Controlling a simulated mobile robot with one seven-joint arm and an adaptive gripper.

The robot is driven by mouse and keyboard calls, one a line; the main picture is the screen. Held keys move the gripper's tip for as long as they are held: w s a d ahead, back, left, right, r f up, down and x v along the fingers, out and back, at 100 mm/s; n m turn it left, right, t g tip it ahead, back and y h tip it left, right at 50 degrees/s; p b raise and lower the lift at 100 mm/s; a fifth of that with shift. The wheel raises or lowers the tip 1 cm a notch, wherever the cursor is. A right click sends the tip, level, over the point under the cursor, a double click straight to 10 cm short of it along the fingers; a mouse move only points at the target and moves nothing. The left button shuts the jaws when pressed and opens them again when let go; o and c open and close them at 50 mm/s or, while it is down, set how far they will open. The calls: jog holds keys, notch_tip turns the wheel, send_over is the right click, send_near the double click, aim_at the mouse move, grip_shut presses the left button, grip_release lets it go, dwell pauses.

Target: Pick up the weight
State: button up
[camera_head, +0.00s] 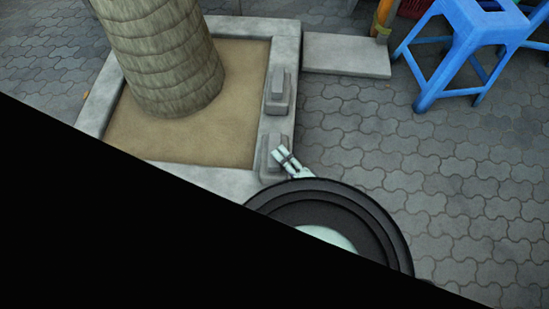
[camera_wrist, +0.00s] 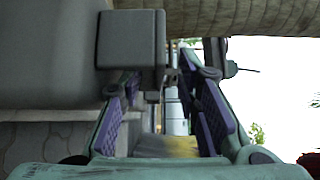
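Two grey weights stand on the pale planter border in the head view: a far one (camera_head: 278,92) and a near one (camera_head: 272,153). Each has a wide base and a narrower block on top. My gripper (camera_head: 284,157) is at the near weight, overlapping its right side. In the wrist view, my gripper (camera_wrist: 160,88) has its purple-padded fingers apart, with background showing between them. A grey block (camera_wrist: 131,40), apparently the weight's upper part, is at the upper left by the left fingertip. I cannot tell whether they touch.
A tree trunk (camera_head: 165,55) rises from the sandy planter (camera_head: 235,125) left of the weights. A stone slab (camera_head: 345,54) adjoins the planter at the right. A blue stool (camera_head: 468,35) stands at the upper right. The paving (camera_head: 450,160) between is clear.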

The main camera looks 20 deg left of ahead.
jog(key=shift+x, duration=0.85)
grip_shut()
dwell(0.3)
jog(key=shift+w+r, duration=0.1)
jog(key=shift+r, duration=0.25)
